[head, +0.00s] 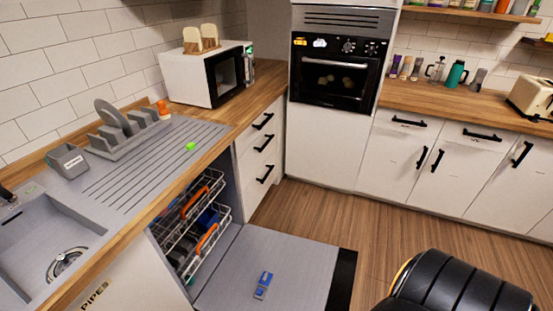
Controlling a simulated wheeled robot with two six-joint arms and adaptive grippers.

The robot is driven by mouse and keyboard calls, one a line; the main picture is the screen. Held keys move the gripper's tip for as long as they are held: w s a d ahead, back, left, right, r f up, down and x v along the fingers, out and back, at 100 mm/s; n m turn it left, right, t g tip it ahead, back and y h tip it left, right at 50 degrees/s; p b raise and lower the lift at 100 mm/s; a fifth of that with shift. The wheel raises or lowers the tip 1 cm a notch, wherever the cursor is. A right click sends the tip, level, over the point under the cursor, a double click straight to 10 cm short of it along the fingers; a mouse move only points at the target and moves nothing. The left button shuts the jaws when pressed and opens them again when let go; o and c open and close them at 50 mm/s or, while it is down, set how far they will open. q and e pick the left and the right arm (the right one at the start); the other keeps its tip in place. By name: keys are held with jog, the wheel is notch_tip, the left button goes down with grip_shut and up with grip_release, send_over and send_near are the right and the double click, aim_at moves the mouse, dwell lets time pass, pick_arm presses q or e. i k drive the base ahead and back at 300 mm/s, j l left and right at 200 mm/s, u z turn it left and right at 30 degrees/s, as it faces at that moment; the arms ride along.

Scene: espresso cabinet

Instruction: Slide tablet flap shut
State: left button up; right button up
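The dishwasher door (225,280) is folded down flat, its grey inner face up. A small blue and pale grey tablet dispenser (263,285) sits in the middle of it. Its far part is blue and its near part has a paler piece. It is too small to tell which part is the flap or how far it is slid. Neither of my grippers shows in the head view, and nothing touches the dispenser.
Racks (203,235) with dishes stand inside the open dishwasher. A black ribbed shape (460,285) fills the bottom right. Wooden floor (320,215) is clear beyond the door.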

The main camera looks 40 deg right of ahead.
aim_at(266, 278)
jog(key=z, duration=1)
